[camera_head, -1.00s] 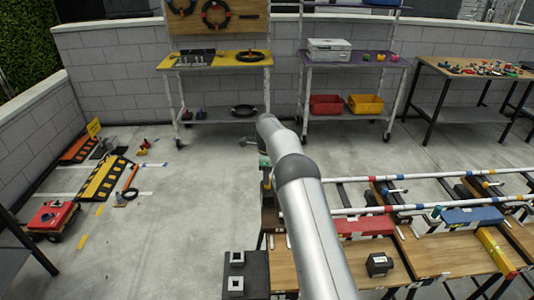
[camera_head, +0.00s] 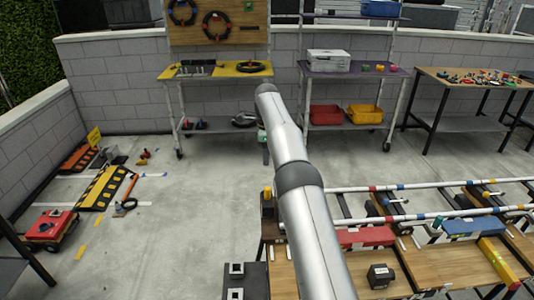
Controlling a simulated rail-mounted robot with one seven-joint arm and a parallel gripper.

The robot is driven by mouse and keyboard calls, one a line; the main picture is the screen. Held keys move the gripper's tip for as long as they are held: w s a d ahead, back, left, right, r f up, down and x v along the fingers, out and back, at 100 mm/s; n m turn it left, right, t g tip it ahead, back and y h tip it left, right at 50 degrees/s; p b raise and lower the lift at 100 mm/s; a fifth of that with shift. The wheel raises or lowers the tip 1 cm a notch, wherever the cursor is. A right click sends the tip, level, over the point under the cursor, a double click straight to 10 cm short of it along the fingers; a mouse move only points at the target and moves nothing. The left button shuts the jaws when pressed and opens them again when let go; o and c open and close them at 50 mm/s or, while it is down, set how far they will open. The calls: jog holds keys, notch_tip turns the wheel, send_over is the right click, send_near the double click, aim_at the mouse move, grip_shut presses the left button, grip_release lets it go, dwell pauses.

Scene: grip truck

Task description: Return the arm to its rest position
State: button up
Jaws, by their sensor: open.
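My arm (camera_head: 300,190) reaches from the bottom of the head view up and away over the right-hand wooden workbench (camera_head: 395,270) and the floor beyond it. Its far end bends down near the yellow-topped cart. My gripper (camera_head: 265,156) hangs below that end, small and partly hidden by the arm. It is open, and I see nothing held in it. It appears above the near left end of the bench rails, apart from them.
White rails (camera_head: 435,216) cross the bench, with red and blue blocks beside them. A yellow-topped cart (camera_head: 217,70) and a purple-topped cart (camera_head: 352,71) stand by the wall. Ramps (camera_head: 103,187) and a red wheeled box (camera_head: 50,225) lie left. The middle floor is clear.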

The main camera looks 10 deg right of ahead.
jog(key=s+r+n, duration=0.5)
jog(key=s, duration=0.4)
jog(key=s+r+n, duration=0.4)
jog(key=s+r, duration=0.1)
jog(key=s, duration=0.4)
jog(key=s+f+n, duration=0.4)
jog(key=s+n, duration=0.2)
jog(key=s, duration=1)
jog(key=s+f+n, duration=0.4)
jog(key=s+n, duration=0.2)
jog(key=s, duration=1)
jog(key=shift+f+t, duration=0.2)
jog(key=shift+t, duration=0.2)
